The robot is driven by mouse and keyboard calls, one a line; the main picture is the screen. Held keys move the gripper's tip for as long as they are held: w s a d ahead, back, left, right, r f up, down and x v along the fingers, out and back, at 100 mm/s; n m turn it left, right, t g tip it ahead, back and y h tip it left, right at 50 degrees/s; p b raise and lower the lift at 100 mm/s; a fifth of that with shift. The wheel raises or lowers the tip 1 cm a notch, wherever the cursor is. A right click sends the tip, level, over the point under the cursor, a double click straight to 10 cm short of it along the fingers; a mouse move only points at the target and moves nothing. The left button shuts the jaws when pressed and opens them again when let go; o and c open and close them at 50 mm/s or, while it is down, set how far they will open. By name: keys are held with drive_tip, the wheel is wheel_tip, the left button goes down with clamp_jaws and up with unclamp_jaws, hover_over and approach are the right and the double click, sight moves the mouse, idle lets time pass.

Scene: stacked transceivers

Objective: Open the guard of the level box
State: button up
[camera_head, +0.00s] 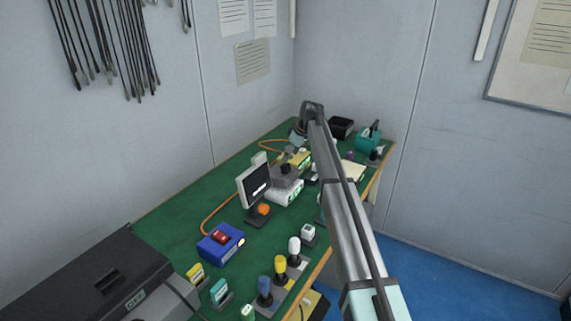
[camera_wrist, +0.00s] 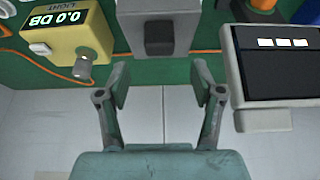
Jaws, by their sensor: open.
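My gripper (camera_wrist: 160,82) is open and empty in the wrist view, with its two fingers apart. Between and beyond its fingertips is a grey box (camera_wrist: 160,14) with a dark block (camera_wrist: 160,38) on its face; no touch shows. The grey box also shows in the head view (camera_head: 285,178), among the stacked devices. A yellow box (camera_wrist: 92,38) with a lit "0.0 DB" display and a metal knob is left of the fingers. I cannot tell for sure which box is the level box. In the head view my gripper (camera_head: 296,141) is over the far part of the bench, small and partly hidden.
A monitor (camera_head: 255,185) stands beside the stack; its screen is near the right finger (camera_wrist: 278,62). A blue box (camera_head: 221,243) with a red part sits nearer on the green bench (camera_head: 180,205). Several coloured upright pieces line the front edge. An orange cable (camera_head: 212,212) crosses the bench.

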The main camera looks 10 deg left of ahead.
sight(285, 165)
drive_tip(key=p+x, duration=0.1)
drive_tip(key=x, duration=0.6)
clamp_jaws()
